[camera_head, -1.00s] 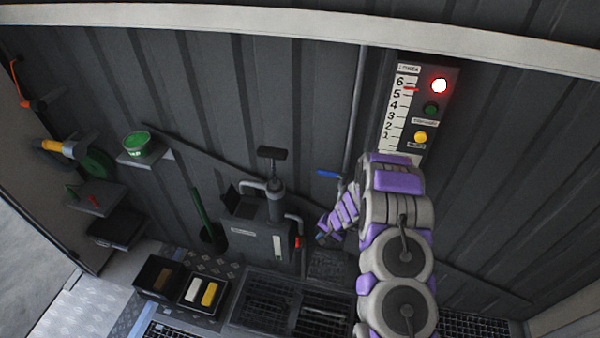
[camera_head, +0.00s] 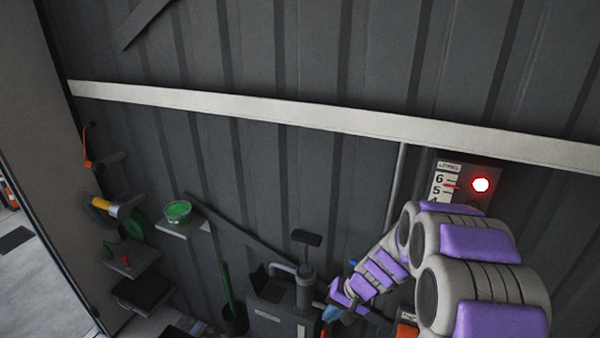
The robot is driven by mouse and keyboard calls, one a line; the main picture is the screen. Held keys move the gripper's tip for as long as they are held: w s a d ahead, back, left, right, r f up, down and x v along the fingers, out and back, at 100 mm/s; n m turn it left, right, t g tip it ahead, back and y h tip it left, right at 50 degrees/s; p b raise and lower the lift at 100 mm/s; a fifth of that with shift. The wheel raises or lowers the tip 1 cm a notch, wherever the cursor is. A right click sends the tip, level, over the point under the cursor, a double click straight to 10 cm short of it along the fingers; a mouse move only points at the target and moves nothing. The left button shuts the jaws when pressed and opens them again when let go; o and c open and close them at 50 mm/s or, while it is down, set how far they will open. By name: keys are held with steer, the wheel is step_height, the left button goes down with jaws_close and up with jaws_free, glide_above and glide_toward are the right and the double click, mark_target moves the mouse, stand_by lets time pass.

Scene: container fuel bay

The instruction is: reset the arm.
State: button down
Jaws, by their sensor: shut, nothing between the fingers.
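My arm reaches in from the lower right, grey with purple pads, and folds forward toward the wall. My gripper (camera_head: 338,309) is at its far end, low in the view near the pump's right side. It is small here, and looks shut with nothing held. I cannot tell whether it touches anything. The arm covers the lower part of the gauge panel (camera_head: 447,183), whose red light (camera_head: 481,185) is lit.
A dark pump unit (camera_head: 280,305) with a T-handle stands left of my gripper. A green bowl (camera_head: 178,211) sits on a wall shelf at left, above a lower shelf (camera_head: 130,262). A vertical pipe (camera_head: 396,185) runs beside the panel.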

steer(key=s+r+n+g+h, duration=0.2)
steer(key=s+r, duration=0.9)
steer(key=s, duration=0.4)
steer(key=s+d+r+h, duration=0.1)
steer(key=s+d+r, duration=0.1)
steer(key=s, duration=0.6)
steer(key=s+d+r+h, duration=0.2)
steer(key=s+d, duration=0.2)
steer(key=s, duration=0.5)
steer(key=shift+s+r+n, duration=0.15)
steer(key=shift+r+n, duration=0.15)
steer(key=shift+n, duration=0.1)
